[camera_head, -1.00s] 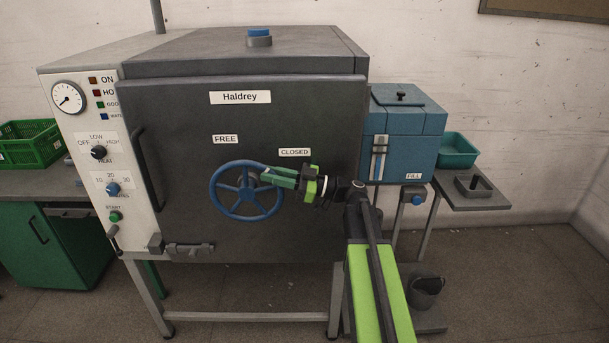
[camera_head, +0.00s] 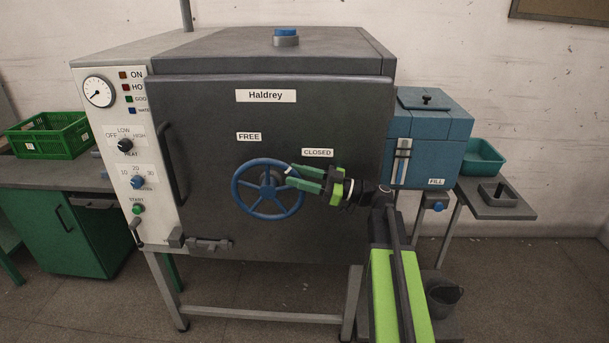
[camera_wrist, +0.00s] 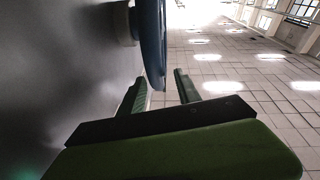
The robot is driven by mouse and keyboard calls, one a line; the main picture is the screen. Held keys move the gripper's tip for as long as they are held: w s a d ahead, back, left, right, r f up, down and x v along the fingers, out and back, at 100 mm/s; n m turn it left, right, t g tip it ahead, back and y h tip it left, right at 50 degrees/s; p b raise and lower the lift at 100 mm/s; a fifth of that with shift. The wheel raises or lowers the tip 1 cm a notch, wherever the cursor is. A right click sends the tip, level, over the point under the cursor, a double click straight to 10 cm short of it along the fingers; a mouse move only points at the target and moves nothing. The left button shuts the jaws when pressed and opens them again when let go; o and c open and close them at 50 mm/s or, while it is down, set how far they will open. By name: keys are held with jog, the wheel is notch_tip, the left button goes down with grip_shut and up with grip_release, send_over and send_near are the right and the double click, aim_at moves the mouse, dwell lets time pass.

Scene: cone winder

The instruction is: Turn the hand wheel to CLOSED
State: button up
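The blue spoked hand wheel (camera_head: 267,190) is on the front of the dark grey machine door (camera_head: 210,130). The FREE label (camera_head: 249,136) is above the wheel to the left, and the CLOSED label (camera_head: 317,153) is above it to the right. My gripper (camera_head: 289,177), with green fingers, reaches in from the right at the wheel's upper right rim, just below CLOSED. In the wrist view the fingers (camera_wrist: 160,78) are apart, and the blue rim (camera_wrist: 153,50) reaches down between their tips. I cannot tell whether either finger touches it. The gripper covers part of the rim.
A door handle (camera_head: 172,165) is left of the wheel, and a latch (camera_head: 208,244) is below it. The control panel (camera_head: 118,150) is on the left. A blue box (camera_head: 430,140) and a small shelf (camera_head: 500,211) stand to the right.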

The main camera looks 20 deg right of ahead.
jog(key=b+v, duration=0.3)
jog(key=v, duration=1.3)
jog(key=a+f+m+g+h+p, duration=0.4)
jog(key=a+f+m+g+h, duration=0.25)
jog(key=a+f, duration=0.85)
jog(key=s+a+f+m+g+h+p, duration=0.2)
jog(key=s+f+m+h, duration=0.5)
jog(key=h, duration=0.5)
jog(key=shift+s+a+m+p, duration=0.35)
jog(key=shift+a+m, duration=0.4)
